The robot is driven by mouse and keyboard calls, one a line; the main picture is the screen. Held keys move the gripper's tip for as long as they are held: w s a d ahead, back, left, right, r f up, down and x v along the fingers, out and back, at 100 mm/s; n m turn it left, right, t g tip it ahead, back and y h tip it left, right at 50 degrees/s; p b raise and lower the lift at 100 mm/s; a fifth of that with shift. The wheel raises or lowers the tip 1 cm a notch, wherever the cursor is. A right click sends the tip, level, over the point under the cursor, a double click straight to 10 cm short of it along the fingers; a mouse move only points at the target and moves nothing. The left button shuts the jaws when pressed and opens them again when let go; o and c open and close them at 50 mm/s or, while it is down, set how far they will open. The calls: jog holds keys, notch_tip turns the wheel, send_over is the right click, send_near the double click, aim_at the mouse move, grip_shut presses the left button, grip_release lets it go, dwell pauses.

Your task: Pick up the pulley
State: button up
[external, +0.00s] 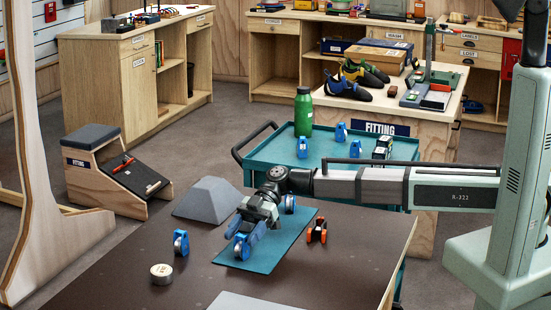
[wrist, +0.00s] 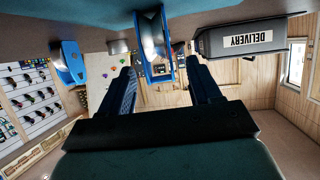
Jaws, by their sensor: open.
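A blue pulley (external: 241,248) with a silver wheel stands on the teal mat (external: 262,262), just below my gripper (external: 246,233). In the wrist view, a blue pulley (wrist: 153,42) shows ahead of and between the two fingertips of my gripper (wrist: 160,68). The fingers are apart and nothing is held. I cannot tell whether a finger touches the pulley. Another blue pulley (external: 181,242) stands left of the mat, and another (external: 290,203) is at the mat's back. An orange and black pulley (external: 317,231) stands at the mat's right edge.
A metal tin (external: 161,274) and a grey sloped block (external: 207,199) are on the dark table (external: 110,285). Behind, a teal cart (external: 262,153) holds several pulleys and a green bottle (external: 303,112). A dark piece labelled DELIVERY (wrist: 246,41) shows at upper right in the wrist view.

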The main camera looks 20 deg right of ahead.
aim_at(238, 242)
jog(key=x, duration=0.3)
jog(key=shift+s+f, duration=0.15)
jog(key=shift+c, duration=0.2)
jog(key=c, duration=1)
